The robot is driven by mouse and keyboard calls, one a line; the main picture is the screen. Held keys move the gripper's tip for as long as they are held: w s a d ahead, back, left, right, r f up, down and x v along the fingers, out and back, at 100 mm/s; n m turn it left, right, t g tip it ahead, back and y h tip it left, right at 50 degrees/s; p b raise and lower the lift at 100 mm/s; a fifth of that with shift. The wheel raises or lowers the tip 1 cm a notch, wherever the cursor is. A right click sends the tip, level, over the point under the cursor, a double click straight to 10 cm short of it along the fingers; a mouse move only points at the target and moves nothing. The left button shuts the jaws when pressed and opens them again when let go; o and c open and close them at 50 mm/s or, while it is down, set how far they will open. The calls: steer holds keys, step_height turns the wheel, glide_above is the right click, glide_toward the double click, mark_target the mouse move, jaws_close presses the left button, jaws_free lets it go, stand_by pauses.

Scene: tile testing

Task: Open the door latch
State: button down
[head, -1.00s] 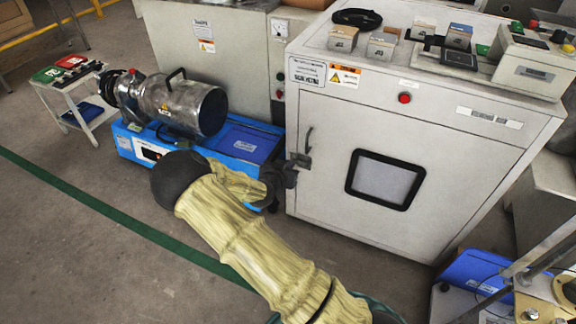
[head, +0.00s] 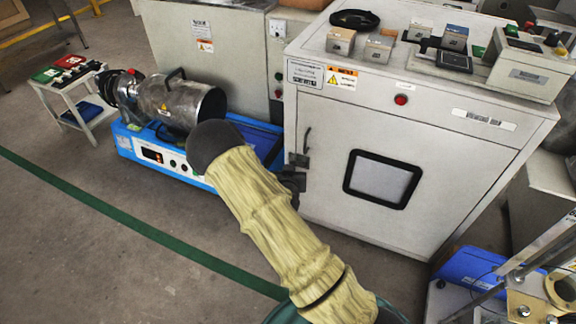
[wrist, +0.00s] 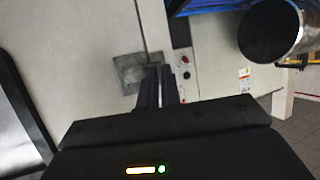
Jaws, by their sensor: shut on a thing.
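My gripper (head: 294,180) is at the latch, partly hidden behind my yellow-sleeved arm in the head view. In the wrist view my gripper's fingers (wrist: 160,88) are close together in front of the grey latch plate (wrist: 130,72). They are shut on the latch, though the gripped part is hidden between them.
Left of the cabinet is a blue-based machine with a metal cylinder (head: 180,100). A small white cart (head: 75,92) stands farther left. Boxes and instruments rest on the cabinet top (head: 390,75). Blue equipment (head: 470,270) is at lower right. Floor (head: 110,255) at lower left is clear.

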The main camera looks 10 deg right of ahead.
steer(key=s+d+n+g+y+p, duration=0.2)
steer(key=s+d+n+y+p, duration=0.2)
steer(key=n+y+p, duration=0.5)
steer(key=shift+d+n+y+p, duration=0.4)
steer(key=shift+n+y, duration=0.6)
steer(key=shift+y, duration=0.7)
steer(key=shift+g, duration=0.3)
steer(key=c, duration=1.6)
jaws_free()
steer(key=p+v, duration=0.5)
steer(key=v, duration=1.2)
steer(key=shift+s+d, duration=0.1)
steer(key=shift+s, duration=0.05)
